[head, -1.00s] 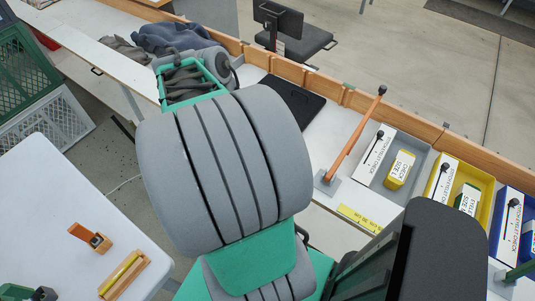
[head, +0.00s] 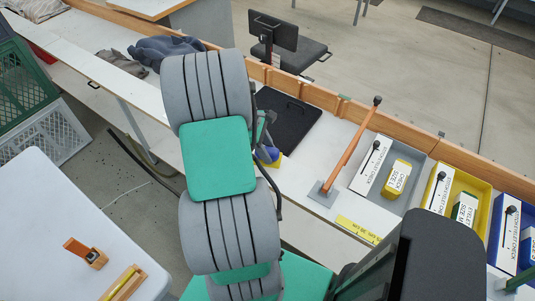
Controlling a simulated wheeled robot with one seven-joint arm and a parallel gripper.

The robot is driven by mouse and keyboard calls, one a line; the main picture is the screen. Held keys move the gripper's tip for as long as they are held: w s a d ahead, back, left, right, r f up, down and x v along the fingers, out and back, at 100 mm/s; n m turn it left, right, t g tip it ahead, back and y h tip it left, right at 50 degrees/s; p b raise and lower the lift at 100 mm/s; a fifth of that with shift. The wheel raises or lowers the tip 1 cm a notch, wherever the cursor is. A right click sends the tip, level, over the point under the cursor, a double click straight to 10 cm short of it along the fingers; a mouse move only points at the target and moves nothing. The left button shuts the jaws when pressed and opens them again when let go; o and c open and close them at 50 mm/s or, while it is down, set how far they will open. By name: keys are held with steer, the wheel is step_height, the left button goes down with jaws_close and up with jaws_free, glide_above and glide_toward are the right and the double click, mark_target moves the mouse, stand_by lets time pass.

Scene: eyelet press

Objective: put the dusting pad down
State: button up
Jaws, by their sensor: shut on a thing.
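The dusting pad (head: 268,155), a small blue piece with a yellow part low down, shows just right of my arm, over the white bench. My arm hides much of it. My gripper (head: 265,135) is partly visible behind my arm, just above the blue piece, and is shut on it. Whether the pad touches the bench or hangs just above it I cannot tell.
A dark mat (head: 288,120) lies behind the pad. An orange post (head: 350,150) on a grey base stands to the right. Beyond it are a grey bin (head: 408,185) and a yellow bin (head: 477,205). A wooden ledge (head: 335,105) runs along the bench's back.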

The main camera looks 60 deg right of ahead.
steer(key=shift+f, duration=1.05)
steer(key=o, duration=1.2)
steer(key=v, duration=1.2)
steer(key=w+a+r+t+h, duration=0.25)
steer(key=w+a+r, duration=0.25)
steer(key=w+a, duration=0.7)
steer(key=a+t+y, duration=0.1)
steer(key=a+t, duration=0.1)
steer(key=a, duration=0.6)
steer(key=a+r+m+t+y, duration=0.1)
steer(key=a, duration=0.7)
steer(key=a+r+m+t+y, duration=0.1)
steer(key=a+t, duration=0.1)
steer(key=a, duration=0.7)
steer(key=shift+r+t+y, duration=0.25)
steer(key=shift+t, duration=0.1)
